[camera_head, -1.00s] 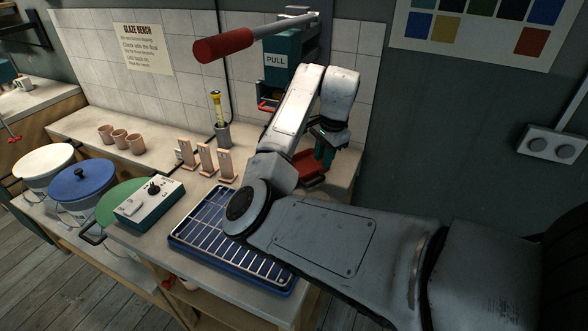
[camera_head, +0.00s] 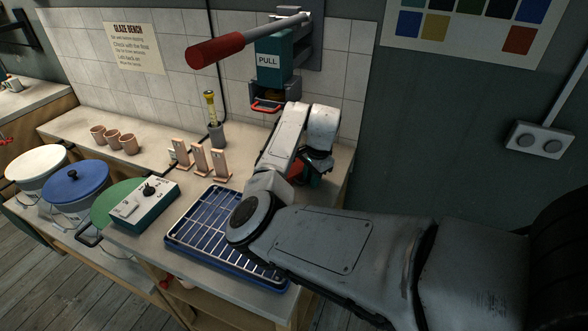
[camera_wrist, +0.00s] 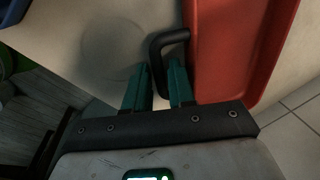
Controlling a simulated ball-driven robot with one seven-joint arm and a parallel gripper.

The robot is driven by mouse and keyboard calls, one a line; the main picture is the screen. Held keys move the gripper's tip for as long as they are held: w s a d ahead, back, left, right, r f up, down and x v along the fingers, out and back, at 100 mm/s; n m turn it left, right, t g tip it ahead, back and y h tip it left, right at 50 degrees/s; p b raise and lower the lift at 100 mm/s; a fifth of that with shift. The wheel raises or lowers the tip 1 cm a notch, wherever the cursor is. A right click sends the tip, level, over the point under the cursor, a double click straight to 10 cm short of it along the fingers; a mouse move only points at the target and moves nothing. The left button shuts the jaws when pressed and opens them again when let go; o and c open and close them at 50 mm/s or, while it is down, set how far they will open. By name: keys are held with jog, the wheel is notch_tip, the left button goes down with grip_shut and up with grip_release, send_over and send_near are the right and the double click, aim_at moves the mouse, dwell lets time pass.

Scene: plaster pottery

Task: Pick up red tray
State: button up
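The red tray (camera_wrist: 232,50) lies on the bench at the right of the wrist view. A black loop handle (camera_wrist: 168,38) sticks out from its left edge. My gripper (camera_wrist: 159,66) is open, with its two teal fingers apart. The handle's outer bar runs down into the gap between the fingers, and the right finger hides part of the loop. Whether a finger touches the handle I cannot tell. In the head view my arm covers most of the red tray (camera_head: 296,171), and only a little of my gripper (camera_head: 316,180) shows.
A blue tray with a wire rack (camera_head: 205,222) lies below my forearm. Pink stands (camera_head: 200,160) and a grey holder (camera_head: 217,135) stand left of my wrist. A red-handled lever press (camera_head: 268,62) hangs on the wall above.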

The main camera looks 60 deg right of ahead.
jog(key=shift+c, duration=0.3)
grip_shut()
jog(key=shift+r, duration=0.1)
